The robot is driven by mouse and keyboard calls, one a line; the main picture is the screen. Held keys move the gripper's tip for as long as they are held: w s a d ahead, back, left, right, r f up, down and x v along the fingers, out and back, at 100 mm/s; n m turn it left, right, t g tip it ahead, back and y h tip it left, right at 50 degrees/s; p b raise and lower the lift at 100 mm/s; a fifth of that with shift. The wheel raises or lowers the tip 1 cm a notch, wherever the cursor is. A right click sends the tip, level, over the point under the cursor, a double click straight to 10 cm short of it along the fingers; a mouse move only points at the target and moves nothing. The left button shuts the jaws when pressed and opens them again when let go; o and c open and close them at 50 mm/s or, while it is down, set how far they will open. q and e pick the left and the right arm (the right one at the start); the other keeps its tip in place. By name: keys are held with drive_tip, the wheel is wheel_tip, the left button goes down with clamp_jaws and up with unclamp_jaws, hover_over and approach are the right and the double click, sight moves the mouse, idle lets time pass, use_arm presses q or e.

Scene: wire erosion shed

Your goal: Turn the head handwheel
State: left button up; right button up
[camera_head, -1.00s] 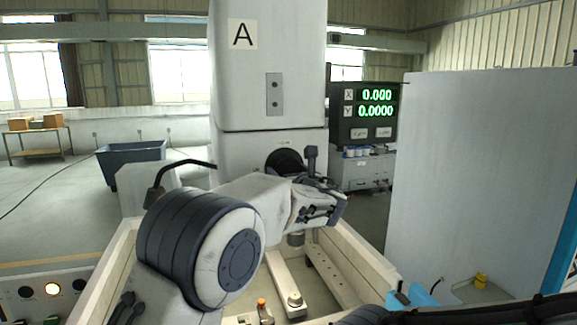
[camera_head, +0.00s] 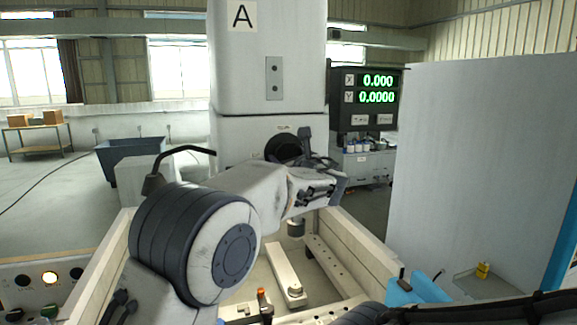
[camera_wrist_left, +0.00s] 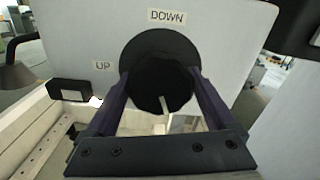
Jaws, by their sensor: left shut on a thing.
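The head handwheel is a dark round knob (camera_wrist_left: 158,88) with a pale mark at its lower right, in front of a larger black disc on the white machine head. "DOWN" is printed above it and "UP" to its left. In the head view the disc (camera_head: 281,144) is partly hidden behind my left wrist. My left gripper (camera_wrist_left: 161,82) is shut on the knob, with one finger on each side. In the head view the left gripper (camera_head: 304,160) is at the machine head, its fingertips mostly hidden. My right gripper is not in view.
The machine head (camera_head: 240,130) stands over an open tank (camera_head: 355,242) with pale bars inside. A large grey panel (camera_head: 480,170) closes off the right. A lit button panel (camera_head: 40,282) is at lower left.

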use_arm(q)
drive_tip(key=n+b, duration=0.4)
drive_tip(key=b, duration=0.1)
drive_tip(key=n+b, duration=0.2)
drive_tip(key=shift+f, duration=0.3)
drive_tip(key=shift+n+b, duration=1.05)
drive_tip(key=shift+n, duration=0.05)
drive_tip(key=n+b, duration=0.2)
drive_tip(key=n, duration=0.2)
drive_tip(key=shift+r+b, duration=0.1)
drive_tip(key=shift+b, duration=0.3)
drive_tip(key=n+b, duration=0.2)
drive_tip(key=n, duration=0.3)
drive_tip(key=shift+n, duration=0.3)
